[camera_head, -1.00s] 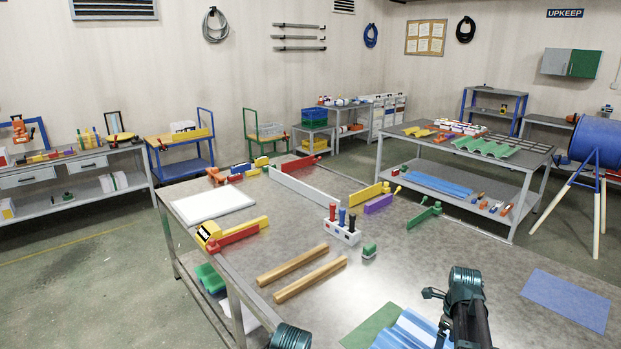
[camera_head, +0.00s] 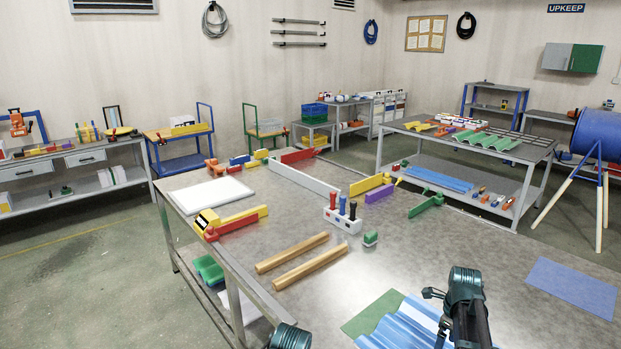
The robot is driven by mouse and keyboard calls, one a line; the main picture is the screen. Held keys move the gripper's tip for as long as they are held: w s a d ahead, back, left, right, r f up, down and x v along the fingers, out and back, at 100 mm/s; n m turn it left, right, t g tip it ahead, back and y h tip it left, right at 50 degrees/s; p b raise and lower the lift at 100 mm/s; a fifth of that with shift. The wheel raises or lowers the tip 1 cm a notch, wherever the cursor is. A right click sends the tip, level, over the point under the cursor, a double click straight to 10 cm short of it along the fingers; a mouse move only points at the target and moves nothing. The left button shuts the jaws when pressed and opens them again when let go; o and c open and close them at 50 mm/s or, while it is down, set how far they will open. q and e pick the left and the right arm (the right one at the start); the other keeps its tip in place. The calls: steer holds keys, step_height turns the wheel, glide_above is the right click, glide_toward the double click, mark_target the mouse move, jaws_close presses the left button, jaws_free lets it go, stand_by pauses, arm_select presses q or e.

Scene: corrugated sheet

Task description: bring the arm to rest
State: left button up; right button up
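My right arm comes in at the bottom right, with a dark teal wrist and black links. Small dark parts at its left side seem to be my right gripper (camera_head: 436,308); their opening cannot be made out, and no held thing shows. Of my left arm only a teal rounded part shows at the bottom edge; its gripper is out of view. A light blue corrugated sheet (camera_head: 394,330) lies at the bottom of the view, partly over a green sheet (camera_head: 370,313) and partly hidden by my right arm.
The grey workbench (camera_head: 425,255) holds two wooden bars (camera_head: 305,262), a white block with screwdrivers (camera_head: 343,220), a small green block (camera_head: 370,239), a yellow and red tool (camera_head: 230,220), a white board (camera_head: 210,194) and a blue mat (camera_head: 571,287). The middle right of the top is clear.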

step_height(320, 180, down, 5)
steer(key=b, duration=0.4)
step_height(320, 180, up, 8)
steer(key=p, duration=0.8)
steer(key=shift+r, duration=0.2)
